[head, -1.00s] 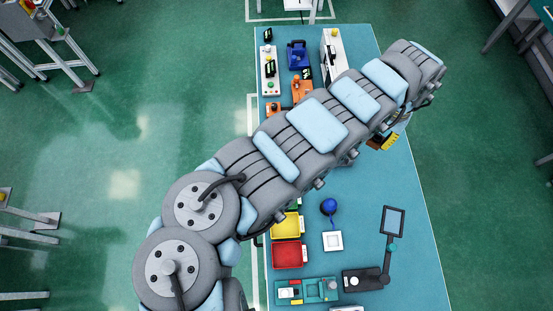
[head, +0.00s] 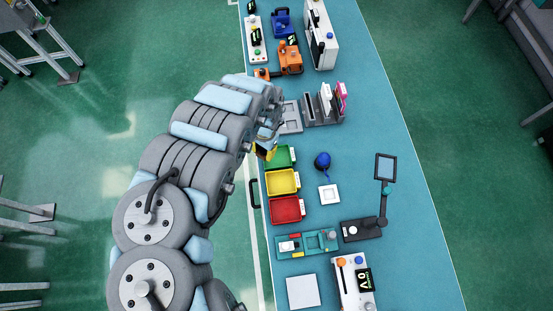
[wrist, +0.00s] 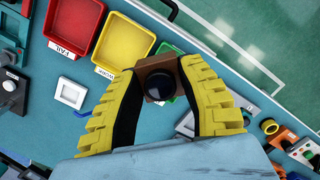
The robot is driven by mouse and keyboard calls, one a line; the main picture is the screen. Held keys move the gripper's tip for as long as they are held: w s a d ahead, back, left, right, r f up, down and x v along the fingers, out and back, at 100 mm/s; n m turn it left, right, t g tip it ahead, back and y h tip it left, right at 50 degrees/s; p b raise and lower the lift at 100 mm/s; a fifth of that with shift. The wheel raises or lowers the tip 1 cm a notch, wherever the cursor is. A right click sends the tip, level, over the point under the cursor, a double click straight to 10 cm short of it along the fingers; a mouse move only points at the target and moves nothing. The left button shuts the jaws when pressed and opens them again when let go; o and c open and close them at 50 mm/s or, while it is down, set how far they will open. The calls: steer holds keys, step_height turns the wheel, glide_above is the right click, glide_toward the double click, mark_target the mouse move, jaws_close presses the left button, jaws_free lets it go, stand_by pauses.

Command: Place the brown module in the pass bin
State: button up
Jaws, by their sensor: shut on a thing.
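The brown module (wrist: 152,83), a square block with a round black lens, is held between the yellow fingers of my gripper (wrist: 163,76) in the wrist view. In the head view my gripper (head: 267,146) is at the table's left edge, beside the green bin (head: 280,158); the module is not clearly visible there. In the wrist view the green bin (wrist: 170,47) is partly hidden behind the module and fingers, and its label cannot be read. The yellow bin (head: 283,182) and red bin (head: 287,209) are in line with it. The red bin's label reads FAIL.
A grey rack (head: 323,108) with upright plates stands beyond the bins. A blue bulb-shaped item (head: 322,160) and a white square pad (head: 328,195) lie right of the bins. A teal fixture (head: 307,243) and a stand with a framed panel (head: 385,168) are nearer.

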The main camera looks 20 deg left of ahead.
steer(key=s+a+f, duration=0.3)
steer(key=s+f, duration=0.1)
steer(key=s, duration=0.1)
steer(key=b, duration=1.6)
glide_above(276, 159)
steer(key=s, duration=0.2)
steer(key=shift+m, duration=0.4)
steer(key=f, duration=0.5)
steer(key=a+f, duration=0.1)
steer(key=f, duration=0.1)
steer(key=shift+s+f, duration=0.1)
steer(key=shift+f, duration=0.2)
steer(key=w+f+b, duration=0.1)
steer(key=b, duration=0.1)
steer(key=w+d+f+b, duration=0.1)
steer(key=b, duration=0.1)
steer(key=shift+w+f+b, duration=0.1)
steer(key=shift+f+b, duration=0.05)
steer(key=shift+b, duration=0.2)
steer(key=shift+w+f+b, duration=0.15)
steer(key=shift+f+b, duration=0.1)
steer(key=shift+b, duration=0.15)
steer(key=shift+d+f+b, duration=0.1)
steer(key=shift+f+b, duration=1.3)
steer(key=shift+f, duration=0.15)
